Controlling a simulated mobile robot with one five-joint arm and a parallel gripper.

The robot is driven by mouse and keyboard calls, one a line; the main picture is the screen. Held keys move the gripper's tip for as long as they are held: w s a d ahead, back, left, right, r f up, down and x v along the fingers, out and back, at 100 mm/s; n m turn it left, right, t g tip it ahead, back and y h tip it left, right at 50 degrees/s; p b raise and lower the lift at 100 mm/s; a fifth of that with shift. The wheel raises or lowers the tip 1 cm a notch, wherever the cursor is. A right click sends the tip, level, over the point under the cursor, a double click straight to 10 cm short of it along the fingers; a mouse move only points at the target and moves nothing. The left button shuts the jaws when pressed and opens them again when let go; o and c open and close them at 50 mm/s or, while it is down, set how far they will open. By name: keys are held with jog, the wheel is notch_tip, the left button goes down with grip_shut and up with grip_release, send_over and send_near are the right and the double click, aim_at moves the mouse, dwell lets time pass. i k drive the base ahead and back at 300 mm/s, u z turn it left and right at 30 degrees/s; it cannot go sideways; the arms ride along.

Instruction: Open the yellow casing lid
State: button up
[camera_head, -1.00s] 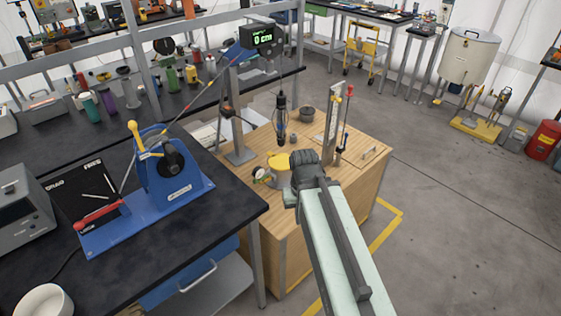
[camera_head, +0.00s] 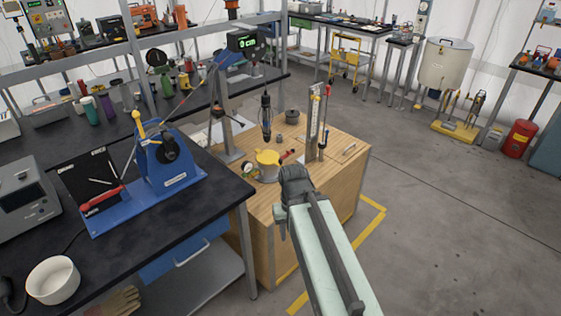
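The casing with the yellow lid (camera_head: 268,158) stands on the wooden cabinet top (camera_head: 335,162), left of its middle. The lid looks closed and lies flat on the grey-white casing (camera_head: 268,174). A small red part shows at the lid's right, and a round gauge (camera_head: 248,169) at its left. My arm reaches in from the bottom right.
A dark cylindrical tool (camera_head: 266,118) hangs from a line above the cabinet, behind the lid. An upright stand (camera_head: 315,125) is at the right. A dark bench with a blue winch (camera_head: 165,160) borders the left.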

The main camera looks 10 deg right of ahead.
aim_at(268, 157)
jog(key=u, duration=2.4)
jog(key=k, duration=1.3)
jog(key=z, duration=1.25)
jog(key=i, duration=2)
jog(key=u, duration=0.05)
